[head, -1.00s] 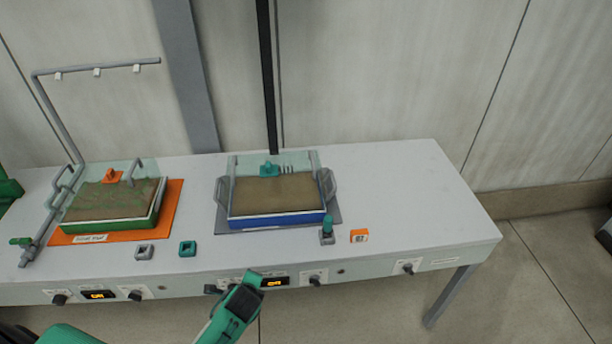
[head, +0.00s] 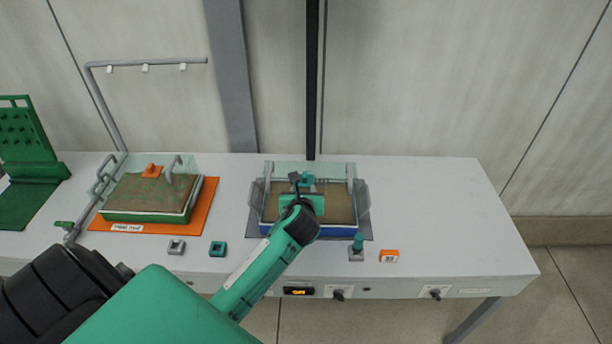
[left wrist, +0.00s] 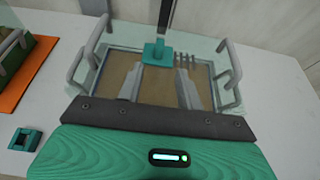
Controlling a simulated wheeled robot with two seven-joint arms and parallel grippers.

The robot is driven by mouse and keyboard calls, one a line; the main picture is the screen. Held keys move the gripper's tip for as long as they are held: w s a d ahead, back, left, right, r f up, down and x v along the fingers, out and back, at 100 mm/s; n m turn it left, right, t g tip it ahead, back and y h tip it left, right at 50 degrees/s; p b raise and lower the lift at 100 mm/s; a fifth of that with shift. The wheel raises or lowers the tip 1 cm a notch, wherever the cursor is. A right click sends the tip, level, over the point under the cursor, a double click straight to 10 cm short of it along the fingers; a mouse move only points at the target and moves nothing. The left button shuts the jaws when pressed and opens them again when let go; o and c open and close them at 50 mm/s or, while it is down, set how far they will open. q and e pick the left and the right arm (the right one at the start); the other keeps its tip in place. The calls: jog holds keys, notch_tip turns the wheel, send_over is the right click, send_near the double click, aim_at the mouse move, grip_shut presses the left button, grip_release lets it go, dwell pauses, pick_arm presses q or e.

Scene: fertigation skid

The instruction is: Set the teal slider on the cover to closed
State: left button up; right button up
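The teal slider (left wrist: 157,52) sits on the clear cover (left wrist: 225,68) of the blue tray, left of several short grey bars, in the left wrist view. In the head view the slider (head: 307,178) is partly hidden behind my gripper. My left gripper (head: 303,190) is over the tray (head: 335,228), reaching in from the front. In the left wrist view my left gripper (left wrist: 159,76) has its two grey fingers apart with nothing between them. The fingertips point towards the slider and look short of it. My right gripper is not in view.
Grey handles (head: 363,198) rise at the tray's sides. A green tray (head: 145,216) on an orange mat, with an orange slider (head: 152,170), stands to the left. A teal-knobbed post (head: 357,243) and an orange block (head: 389,255) stand front right. The table's right end is clear.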

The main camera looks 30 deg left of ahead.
aim_at(304, 178)
pick_arm(q)
jog(key=p+x, duration=0.1)
jog(key=x, duration=0.9)
jog(key=shift+w+a+f+p, duration=0.1)
jog(key=shift+w+f+p, duration=0.1)
jog(key=shift+p, duration=0.15)
jog(key=shift+c, duration=0.3)
grip_shut()
